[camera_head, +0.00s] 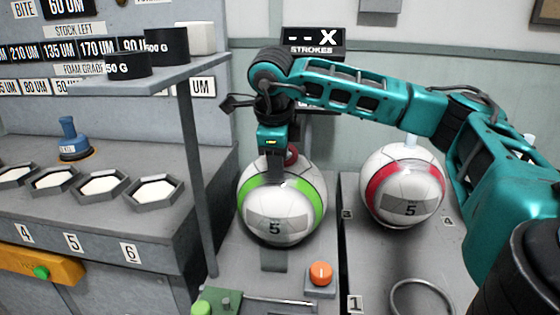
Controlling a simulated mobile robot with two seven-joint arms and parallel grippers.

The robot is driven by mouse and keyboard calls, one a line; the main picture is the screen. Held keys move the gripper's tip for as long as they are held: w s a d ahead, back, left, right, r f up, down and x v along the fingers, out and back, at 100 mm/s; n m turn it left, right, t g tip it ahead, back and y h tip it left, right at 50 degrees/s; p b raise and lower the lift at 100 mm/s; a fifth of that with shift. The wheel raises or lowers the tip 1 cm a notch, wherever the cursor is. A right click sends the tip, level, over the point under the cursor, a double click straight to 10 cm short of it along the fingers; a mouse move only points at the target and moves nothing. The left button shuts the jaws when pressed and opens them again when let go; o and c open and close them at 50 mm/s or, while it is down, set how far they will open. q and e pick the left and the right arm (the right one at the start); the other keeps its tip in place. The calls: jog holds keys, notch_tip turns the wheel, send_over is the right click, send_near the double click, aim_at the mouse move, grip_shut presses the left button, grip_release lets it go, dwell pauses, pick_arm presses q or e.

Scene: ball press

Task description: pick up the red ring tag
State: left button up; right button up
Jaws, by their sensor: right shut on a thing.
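The red ring tag (292,154) shows as a small red arc at the top of the green-banded ball (283,225). My right gripper (277,165) reaches down from above onto the ball's top and is shut on the ring tag. The gripper hides part of the tag and of the ball's top. I cannot tell whether the tag still touches the ball. My left gripper is not in view.
A red-banded ball (402,205) stands to the right, behind my right arm. An orange button (320,272) sits in front. A shelf (150,75) with weights and a post stands left. Hexagonal trays (153,192) line the left bench. A metal ring (421,297) lies at front right.

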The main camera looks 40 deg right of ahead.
jog(key=shift+c, duration=1.4)
